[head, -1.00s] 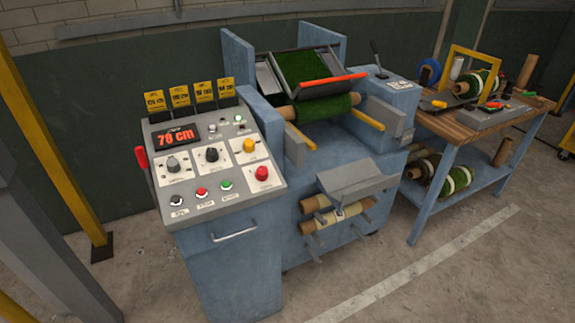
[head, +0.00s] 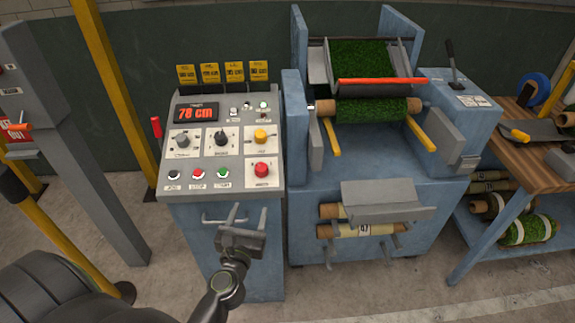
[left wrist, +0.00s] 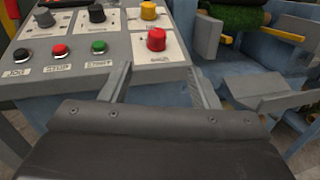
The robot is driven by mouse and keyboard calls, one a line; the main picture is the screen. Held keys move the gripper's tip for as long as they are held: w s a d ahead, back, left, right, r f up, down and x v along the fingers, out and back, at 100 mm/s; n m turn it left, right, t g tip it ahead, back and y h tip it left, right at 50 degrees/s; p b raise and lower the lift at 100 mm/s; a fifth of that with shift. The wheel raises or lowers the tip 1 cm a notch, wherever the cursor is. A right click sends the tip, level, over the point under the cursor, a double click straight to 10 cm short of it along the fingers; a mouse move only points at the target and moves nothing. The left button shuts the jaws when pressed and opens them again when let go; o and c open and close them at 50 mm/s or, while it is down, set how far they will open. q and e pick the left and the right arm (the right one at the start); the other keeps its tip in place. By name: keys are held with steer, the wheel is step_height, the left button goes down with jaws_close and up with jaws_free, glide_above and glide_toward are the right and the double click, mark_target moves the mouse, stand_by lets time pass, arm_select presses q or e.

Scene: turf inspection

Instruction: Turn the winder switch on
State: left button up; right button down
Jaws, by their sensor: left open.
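The sloped grey control panel (head: 222,155) stands in front of me in the head view. Labels are too small to tell which control is the winder switch. My left gripper (head: 247,214) is open and empty, in front of the cabinet below the panel. In the left wrist view its fingers (left wrist: 161,86) point toward the panel's lower edge. My right gripper is not in view.
The display (head: 196,113) reads 76 cm. The roll machine (head: 365,110) stands right of the panel, with a workbench (head: 520,155) beyond. A yellow post (head: 115,90) stands left. A red lever (head: 156,127) sticks out beside the panel.

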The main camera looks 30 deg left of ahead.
mark_target(260, 172)
arm_select(q)
steer(key=x, duration=1.1)
steer(key=p+x, duration=0.1)
steer(key=x, duration=0.5)
steer(key=shift+a, duration=0.35)
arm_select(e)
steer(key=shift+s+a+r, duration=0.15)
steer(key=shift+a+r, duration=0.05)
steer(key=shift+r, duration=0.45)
arm_select(q)
steer(key=c, duration=1)
